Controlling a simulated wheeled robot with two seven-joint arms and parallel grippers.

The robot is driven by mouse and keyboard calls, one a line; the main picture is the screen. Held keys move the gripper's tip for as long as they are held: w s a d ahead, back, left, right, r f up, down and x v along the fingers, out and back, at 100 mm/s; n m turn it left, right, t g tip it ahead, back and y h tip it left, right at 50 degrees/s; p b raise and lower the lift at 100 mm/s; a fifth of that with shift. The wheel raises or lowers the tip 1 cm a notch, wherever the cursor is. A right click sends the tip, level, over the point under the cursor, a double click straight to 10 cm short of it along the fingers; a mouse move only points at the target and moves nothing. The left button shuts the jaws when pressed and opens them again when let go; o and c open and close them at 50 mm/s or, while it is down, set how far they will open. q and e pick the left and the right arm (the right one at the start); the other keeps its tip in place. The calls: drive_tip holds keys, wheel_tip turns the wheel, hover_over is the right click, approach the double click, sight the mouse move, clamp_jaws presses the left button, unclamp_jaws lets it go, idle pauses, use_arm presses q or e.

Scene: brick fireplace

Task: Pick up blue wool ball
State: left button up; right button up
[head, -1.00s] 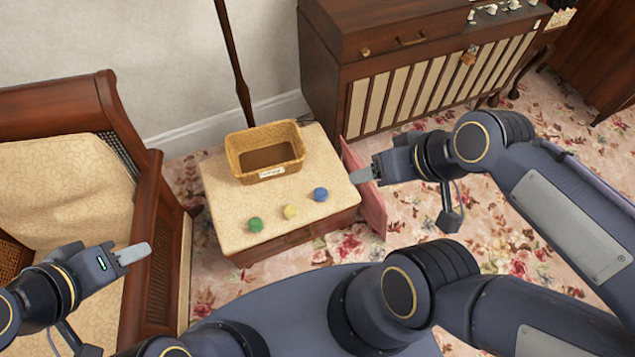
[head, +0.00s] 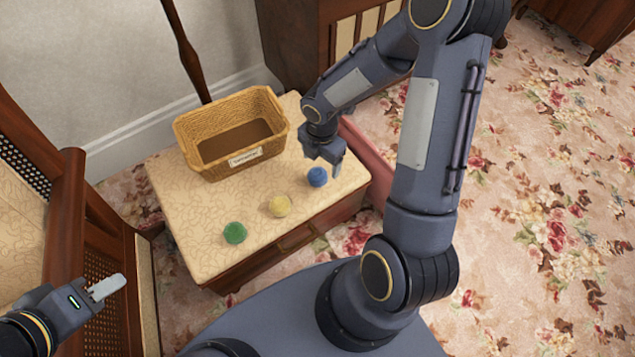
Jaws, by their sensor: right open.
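The blue wool ball (head: 317,177) sits on the padded top of a small wooden stool (head: 190,235), near its right end. A yellow ball (head: 279,206) and a green ball (head: 235,233) lie in a row to its left. My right gripper (head: 336,168) is open and points down, just above and slightly right of the blue ball. No ball is between its fingers as far as I can see. My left gripper (head: 106,287) is at the lower left, away from the stool; its fingers overlap in this view, so I cannot tell its opening.
A wicker basket (head: 187,130) with a label stands at the back of the stool top. A wooden armchair (head: 68,230) is at the left. A dark wooden cabinet (head: 290,40) stands behind. A pink panel (head: 368,160) is at the stool's right side. Floral carpet at the right is open.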

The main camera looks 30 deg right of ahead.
sight(318, 171)
drive_tip(key=f+b, duration=0.1)
drive_tip(key=f, duration=0.1)
drive_tip(key=f+b, duration=0.1)
drive_tip(key=f, duration=0.1)
drive_tip(key=f+b, duration=0.1)
drive_tip(key=f, duration=0.1)
drive_tip(key=shift+w+a+f+b, duration=0.25)
drive_tip(key=shift+f+b, duration=0.05)
drive_tip(key=shift+f, duration=0.1)
drive_tip(key=shift+r, duration=0.1)
drive_tip(key=c, duration=1.1)
drive_tip(key=shift+r, duration=0.1)
